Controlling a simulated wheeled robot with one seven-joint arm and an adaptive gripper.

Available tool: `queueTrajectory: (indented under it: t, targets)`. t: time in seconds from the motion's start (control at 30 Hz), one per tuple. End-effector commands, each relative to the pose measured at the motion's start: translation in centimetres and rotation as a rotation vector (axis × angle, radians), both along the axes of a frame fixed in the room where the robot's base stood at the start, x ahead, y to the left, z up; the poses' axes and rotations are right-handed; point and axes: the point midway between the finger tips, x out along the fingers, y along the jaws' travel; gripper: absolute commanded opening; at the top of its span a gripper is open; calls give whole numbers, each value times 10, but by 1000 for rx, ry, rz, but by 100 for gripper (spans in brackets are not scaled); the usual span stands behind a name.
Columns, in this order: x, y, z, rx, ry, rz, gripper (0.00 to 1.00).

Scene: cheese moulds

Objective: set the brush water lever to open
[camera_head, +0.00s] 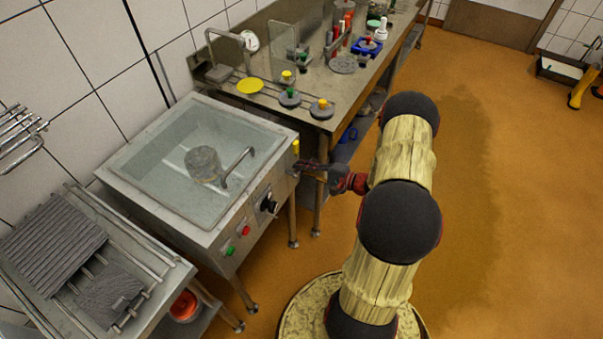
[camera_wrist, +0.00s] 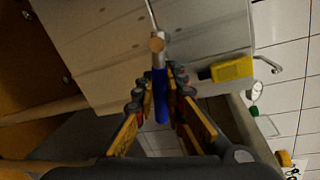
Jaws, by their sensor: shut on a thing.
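In the wrist view a slim blue lever handle (camera_wrist: 161,95) stands between my fingers, with a round copper-coloured end and a thin metal rod above it. My gripper (camera_wrist: 158,82) is shut on this blue handle. In the head view my gripper (camera_head: 303,166) is at the front right corner of the steel basin (camera_head: 233,218), and the blue handle is hidden there. A yellow handle (camera_head: 296,148) shows just above my gripper at that corner; a yellow block beside the fingers in the wrist view (camera_wrist: 232,68) may be the same part. No label shows which is the brush water lever.
The basin front carries a black knob (camera_head: 268,202), a red button (camera_head: 245,230) and a green button (camera_head: 230,250). A steel counter (camera_head: 260,105) with several small items adjoins it. A rack (camera_head: 150,262) with grey mats stands left.

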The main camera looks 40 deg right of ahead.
Motion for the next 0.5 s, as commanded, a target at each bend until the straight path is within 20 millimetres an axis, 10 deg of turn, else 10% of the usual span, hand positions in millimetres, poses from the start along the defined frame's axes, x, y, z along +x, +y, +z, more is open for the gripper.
queueTrajectory:
  t: [0.5]
  targets:
    - [0, 0, 5, -117, -40, 1, 0]
